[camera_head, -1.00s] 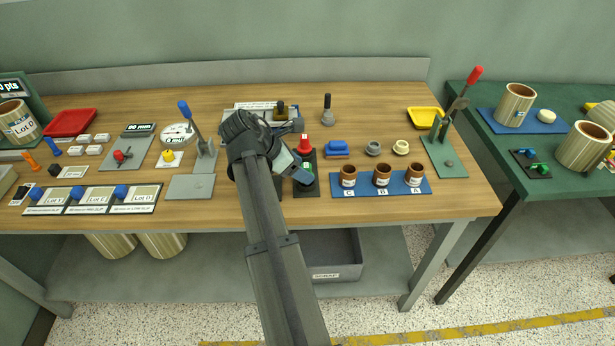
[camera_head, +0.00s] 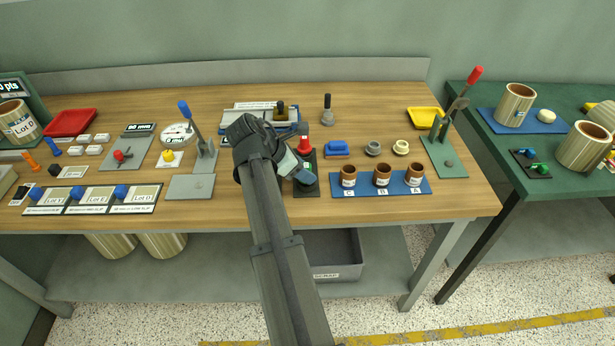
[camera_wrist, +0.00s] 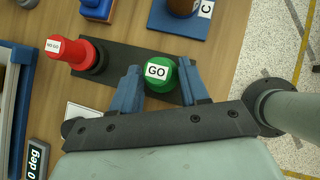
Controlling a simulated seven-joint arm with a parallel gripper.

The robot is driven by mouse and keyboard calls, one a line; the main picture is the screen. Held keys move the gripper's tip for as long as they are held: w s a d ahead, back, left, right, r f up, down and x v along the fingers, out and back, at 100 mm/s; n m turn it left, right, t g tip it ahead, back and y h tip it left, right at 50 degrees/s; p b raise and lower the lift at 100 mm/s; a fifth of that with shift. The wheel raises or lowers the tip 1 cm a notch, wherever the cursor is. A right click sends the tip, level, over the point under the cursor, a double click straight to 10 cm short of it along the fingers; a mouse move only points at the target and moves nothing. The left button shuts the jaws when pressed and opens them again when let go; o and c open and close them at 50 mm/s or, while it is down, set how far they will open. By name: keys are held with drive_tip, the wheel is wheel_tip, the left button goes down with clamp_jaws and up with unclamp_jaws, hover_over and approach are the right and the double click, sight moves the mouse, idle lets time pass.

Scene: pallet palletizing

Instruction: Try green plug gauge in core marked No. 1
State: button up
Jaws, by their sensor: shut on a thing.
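The green plug gauge (camera_wrist: 162,84), labelled GO, stands between my gripper's blue fingers (camera_wrist: 160,70) in the wrist view, and the fingers are shut on it. It is at one end of a black stand (camera_wrist: 118,64); I cannot tell whether it is lifted. The red plug gauge (camera_wrist: 75,53), labelled NO GO, is at the stand's other end. In the head view the green gauge (camera_head: 308,181) is partly hidden by my gripper (camera_head: 303,176). Brown cores C (camera_head: 348,175), B (camera_head: 382,174) and A (camera_head: 415,173) stand upright on a blue mat (camera_head: 365,189). I see no mark No. 1.
A blue block (camera_head: 337,149) and two small rings (camera_head: 373,148) lie behind the cores. A green lever press (camera_head: 445,150) and yellow tray (camera_head: 425,117) are at the right. A 0 deg display (camera_wrist: 38,158) is near the stand. Bare table lies in front of the mat.

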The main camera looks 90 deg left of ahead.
drive_tip(key=shift+c, duration=0.9)
drive_tip(key=shift+r, duration=1.75)
